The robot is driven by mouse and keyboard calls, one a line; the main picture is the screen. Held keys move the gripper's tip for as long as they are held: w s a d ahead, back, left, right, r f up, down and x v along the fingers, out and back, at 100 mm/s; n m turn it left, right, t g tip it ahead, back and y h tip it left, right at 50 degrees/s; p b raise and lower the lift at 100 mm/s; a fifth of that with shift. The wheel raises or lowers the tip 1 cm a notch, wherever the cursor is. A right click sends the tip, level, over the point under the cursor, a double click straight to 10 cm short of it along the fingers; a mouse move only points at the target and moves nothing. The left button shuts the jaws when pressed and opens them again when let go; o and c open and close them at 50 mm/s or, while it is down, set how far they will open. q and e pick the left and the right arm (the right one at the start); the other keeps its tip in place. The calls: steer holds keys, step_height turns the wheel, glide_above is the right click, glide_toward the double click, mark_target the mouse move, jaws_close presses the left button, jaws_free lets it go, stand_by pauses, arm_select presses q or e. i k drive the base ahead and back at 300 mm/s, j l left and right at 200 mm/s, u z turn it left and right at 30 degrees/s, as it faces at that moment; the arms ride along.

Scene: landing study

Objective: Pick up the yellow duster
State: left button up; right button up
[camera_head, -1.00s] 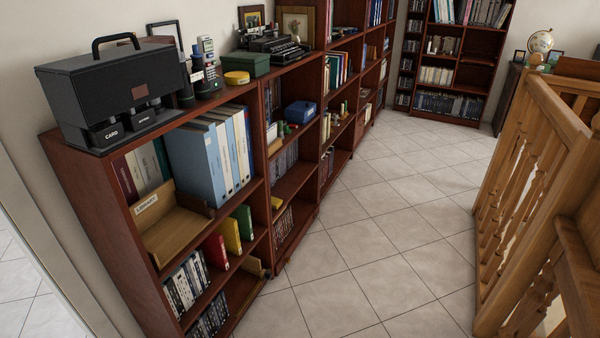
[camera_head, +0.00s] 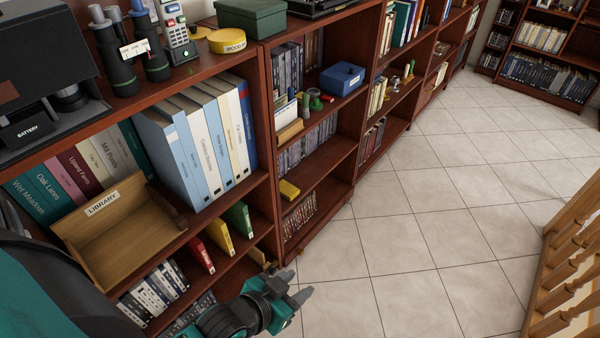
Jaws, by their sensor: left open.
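A small yellow item, apparently the folded yellow duster (camera_head: 289,190), lies near the front edge of a lower shelf in the second bookcase (camera_head: 322,177). My left gripper (camera_head: 297,285) is open and empty, low in front of the bookcases at the bottom centre. It is nearer to me than the yellow item and apart from it, appearing below it in the picture. My right gripper is not in view.
A yellow tin (camera_head: 227,41) and a green box (camera_head: 251,17) stand on the bookcase top. A blue box (camera_head: 342,78) sits above the yellow item's shelf. A wooden tray (camera_head: 118,228) juts from the near bookcase. Tiled floor (camera_head: 420,220) is clear; a wooden railing (camera_head: 570,260) is right.

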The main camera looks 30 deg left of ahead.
mark_target(288, 190)
steer(key=i+u, duration=0.25)
steer(key=i+l+u, duration=0.25)
steer(key=i, duration=0.25)
steer(key=i+l+u, duration=0.5)
steer(key=i+u, duration=0.2)
steer(key=i+l+u, duration=0.6)
steer(key=l, duration=0.15)
steer(key=i+l+u, duration=0.1)
steer(key=l+u, duration=0.35)
steer(key=l, duration=0.25)
steer(key=i, duration=0.05)
